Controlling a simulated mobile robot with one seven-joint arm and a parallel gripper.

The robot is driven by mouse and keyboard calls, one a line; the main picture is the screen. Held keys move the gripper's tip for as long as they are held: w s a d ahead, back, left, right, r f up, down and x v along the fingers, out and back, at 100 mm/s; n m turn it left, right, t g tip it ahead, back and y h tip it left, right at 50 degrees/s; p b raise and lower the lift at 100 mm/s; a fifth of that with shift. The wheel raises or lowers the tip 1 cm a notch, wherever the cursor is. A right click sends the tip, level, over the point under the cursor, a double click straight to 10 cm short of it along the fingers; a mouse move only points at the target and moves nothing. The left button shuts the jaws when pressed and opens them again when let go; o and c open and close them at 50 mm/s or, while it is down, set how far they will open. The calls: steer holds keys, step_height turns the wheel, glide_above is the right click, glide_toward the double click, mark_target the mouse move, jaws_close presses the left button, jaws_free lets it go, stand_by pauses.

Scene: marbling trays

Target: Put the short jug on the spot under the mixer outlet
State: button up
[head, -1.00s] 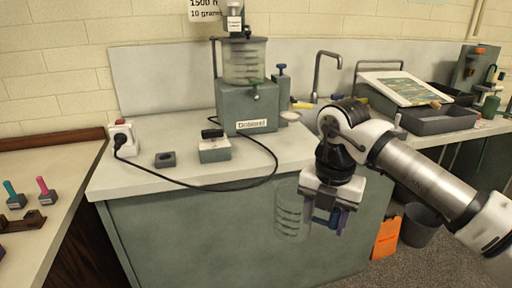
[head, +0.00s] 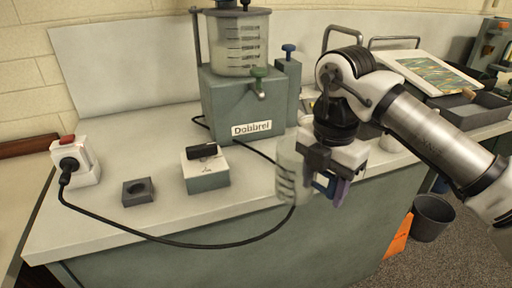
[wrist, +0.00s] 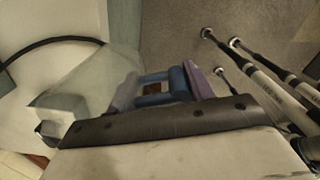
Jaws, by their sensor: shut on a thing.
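My gripper (head: 328,188) is shut on the blue handle of the short jug (head: 288,172), a clear vessel with pale measuring marks. The jug looks upright, in front of and to the right of the mixer (head: 225,105). The wrist view shows the clear jug (wrist: 90,82) left of the blue handle, between the purple fingers. The grey-green mixer carries a clear tank, and its outlet (head: 259,82) with a green knob is on its front. I cannot make out a marked spot on the bench below the outlet.
A black cable (head: 180,242) loops across the bench (head: 160,220) from a plug box (head: 78,162) and passes near the jug. A switch box (head: 206,170) and a dark block with a round hollow (head: 138,191) stand left. Trays (head: 478,110) lie right.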

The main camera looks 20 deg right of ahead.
steer(key=shift+w+a+f+p, duration=0.1)
steer(key=shift+w+f+p, duration=0.7)
steer(key=shift+w, duration=2.25)
steer(key=shift+w+a+f+p, duration=0.15)
steer(key=shift+w+f+p, duration=0.6)
steer(key=shift+w, duration=2.25)
steer(key=shift+w+a+f+p, duration=0.1)
steer(key=shift+w+f+p, duration=0.2)
steer(key=shift+w+p, duration=1.85)
steer(key=o, duration=1.2)
steer(key=shift+w+b, duration=0.9)
steer(key=shift+o, duration=0.2)
step_height(320, 180, up, 12)
steer(key=shift+r+b, duration=0.2)
steer(key=shift+b, duration=0.25)
